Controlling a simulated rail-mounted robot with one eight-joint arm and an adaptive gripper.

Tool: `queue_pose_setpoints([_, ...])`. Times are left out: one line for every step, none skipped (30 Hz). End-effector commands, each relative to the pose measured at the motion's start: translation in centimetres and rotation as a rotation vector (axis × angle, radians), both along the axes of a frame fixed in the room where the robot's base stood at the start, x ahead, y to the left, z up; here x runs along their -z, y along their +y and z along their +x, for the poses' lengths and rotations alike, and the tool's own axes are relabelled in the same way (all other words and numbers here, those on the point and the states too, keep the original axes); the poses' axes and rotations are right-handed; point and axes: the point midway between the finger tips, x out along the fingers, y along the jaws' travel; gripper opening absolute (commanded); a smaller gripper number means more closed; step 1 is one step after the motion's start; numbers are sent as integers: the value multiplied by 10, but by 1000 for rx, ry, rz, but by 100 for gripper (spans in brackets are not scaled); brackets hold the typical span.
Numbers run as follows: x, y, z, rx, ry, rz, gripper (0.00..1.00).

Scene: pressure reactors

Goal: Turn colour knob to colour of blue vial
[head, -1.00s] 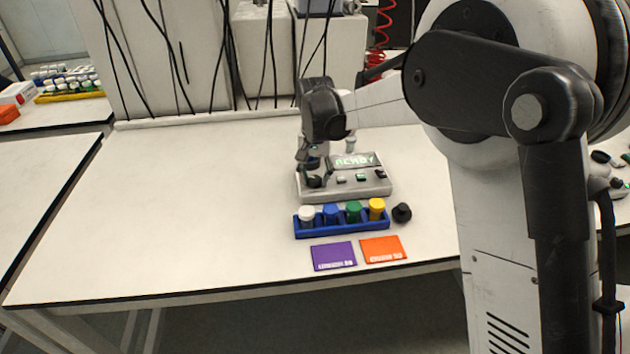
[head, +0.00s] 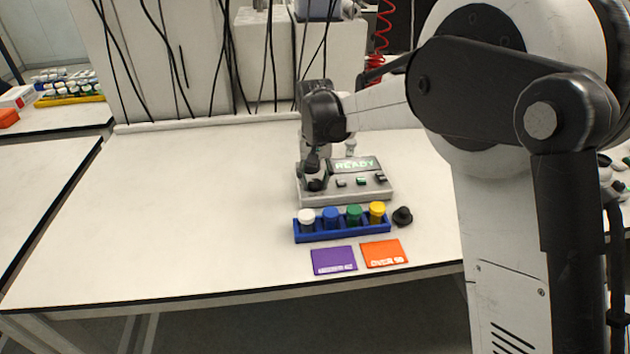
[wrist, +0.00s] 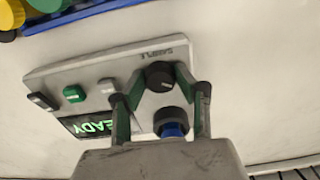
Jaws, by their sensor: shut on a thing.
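A pale grey device (head: 345,195) with a lit READY display stands on the bench, and its top also shows in the wrist view (wrist: 90,67). Its black round knob (wrist: 160,76) lies between the fingertips of my gripper (wrist: 162,82), which is shut on it. In the head view my gripper (head: 314,168) is down at the device's left end and partly hides the knob (head: 316,184). A dark round part with a blue section (wrist: 172,122) lies between the fingers nearer my palm. The blue-capped vial (head: 331,215) stands second from left in the blue rack (head: 340,236).
White, green (head: 354,214) and yellow (head: 377,210) capped vials share the rack. A black round piece (head: 402,216) sits right of it. Purple (head: 334,260) and orange (head: 384,253) cards lie in front. The bench left of the device is clear.

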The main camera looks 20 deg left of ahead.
Motion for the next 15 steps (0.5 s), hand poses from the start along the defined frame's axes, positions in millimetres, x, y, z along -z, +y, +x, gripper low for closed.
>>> queue_pose_setpoints([0,0,0,0,-1,0,33])
queue_pose_setpoints([0,0,0,0,-1,0,37])
queue_pose_setpoints([0,0,0,0,-1,0,42])
queue_pose_setpoints([0,0,0,0,-1,0,46])
queue_pose_setpoints([0,0,0,0,-1,0,49])
queue_pose_setpoints([0,0,0,0,-1,0,49])
queue_pose_setpoints([0,0,0,0,-1,0,49])
queue_pose_setpoints([0,0,0,0,0,0,49])
queue_pose_setpoints([0,0,0,0,0,0,49])
queue_pose_setpoints([0,0,0,0,0,0,49])
queue_pose_setpoints([0,0,0,0,0,0,49])
queue_pose_setpoints([-1,0,0,0,0,0,49])
queue_pose_setpoints([-1,0,0,0,0,0,49])
queue_pose_setpoints([-2,0,0,0,0,0,49])
queue_pose_setpoints([-5,0,0,1,0,0,49])
